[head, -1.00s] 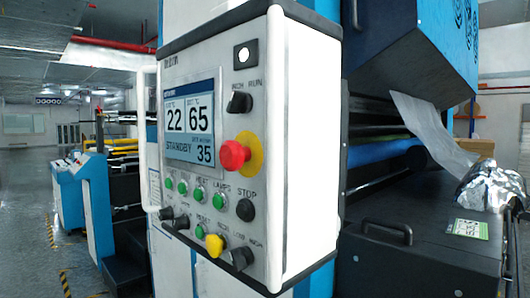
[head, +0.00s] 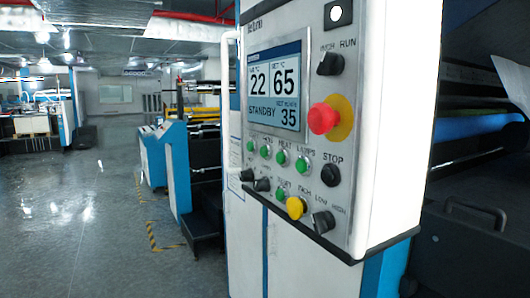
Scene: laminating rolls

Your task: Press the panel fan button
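The control panel (head: 310,125) is a white-framed box right of centre, facing left of me. A row of green buttons (head: 282,157) sits below its screen (head: 275,88), which reads 22, 65, STANDBY and 35. The legible labels over this row include HEAT and LAMPS; I cannot make out which button is the fan. Black STOP button (head: 331,174) ends the row. Below are black knobs (head: 322,222), another green button (head: 281,195) and a yellow button (head: 296,207). A red emergency button (head: 323,118) sticks out at right. Neither gripper is in view.
A white handle bar (head: 232,100) runs along the panel's left edge. A dark machine cover with a handle (head: 475,215) stands at the right. Open shiny floor (head: 90,220) lies at left, with yellow-black striped tape (head: 155,236) near blue-white machine cabinets (head: 165,165).

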